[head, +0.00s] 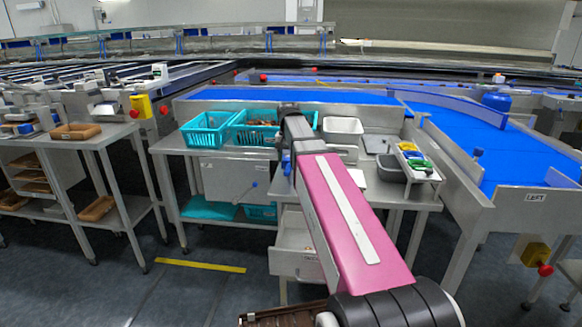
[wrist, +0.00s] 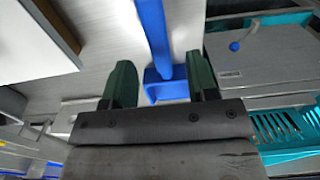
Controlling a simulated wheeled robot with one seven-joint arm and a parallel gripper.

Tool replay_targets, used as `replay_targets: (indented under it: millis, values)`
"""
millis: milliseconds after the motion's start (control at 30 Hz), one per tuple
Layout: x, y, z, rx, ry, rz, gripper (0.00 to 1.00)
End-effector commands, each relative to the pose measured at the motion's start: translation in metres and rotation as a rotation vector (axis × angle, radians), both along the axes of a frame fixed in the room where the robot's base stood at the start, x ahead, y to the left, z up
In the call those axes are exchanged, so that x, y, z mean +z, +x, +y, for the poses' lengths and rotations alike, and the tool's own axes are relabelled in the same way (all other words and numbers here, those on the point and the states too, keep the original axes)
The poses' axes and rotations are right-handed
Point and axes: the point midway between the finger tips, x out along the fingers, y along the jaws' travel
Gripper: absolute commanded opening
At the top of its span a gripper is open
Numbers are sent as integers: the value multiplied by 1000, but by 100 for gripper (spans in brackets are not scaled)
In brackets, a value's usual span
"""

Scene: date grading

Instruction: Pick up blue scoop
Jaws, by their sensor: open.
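The blue scoop (wrist: 156,40) shows in the wrist view as a long blue bar running from the top edge down to a wider blue end between my fingers. My gripper (wrist: 161,84) is open, with one dark green finger on each side of the blue part and gaps on both sides. I cannot tell how far the scoop lies beyond the fingertips.
Teal baskets (head: 207,130) stand left on the steel table (head: 170,143). A white bin (head: 343,126), a grey tub (head: 391,168) and a tray of small coloured items (head: 411,150) stand right. An open drawer (head: 297,262) juts out below. Blue conveyors (head: 470,140) lie behind and right.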

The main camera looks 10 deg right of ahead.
Motion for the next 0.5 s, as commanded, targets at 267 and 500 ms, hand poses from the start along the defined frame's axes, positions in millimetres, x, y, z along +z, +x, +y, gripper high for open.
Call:
replay_targets:
  millis: [267, 500]
  values:
    - [-17, 3, -1, 0, 0, 0, 53]
    - [-48, 6, -3, 0, 0, 1, 53]
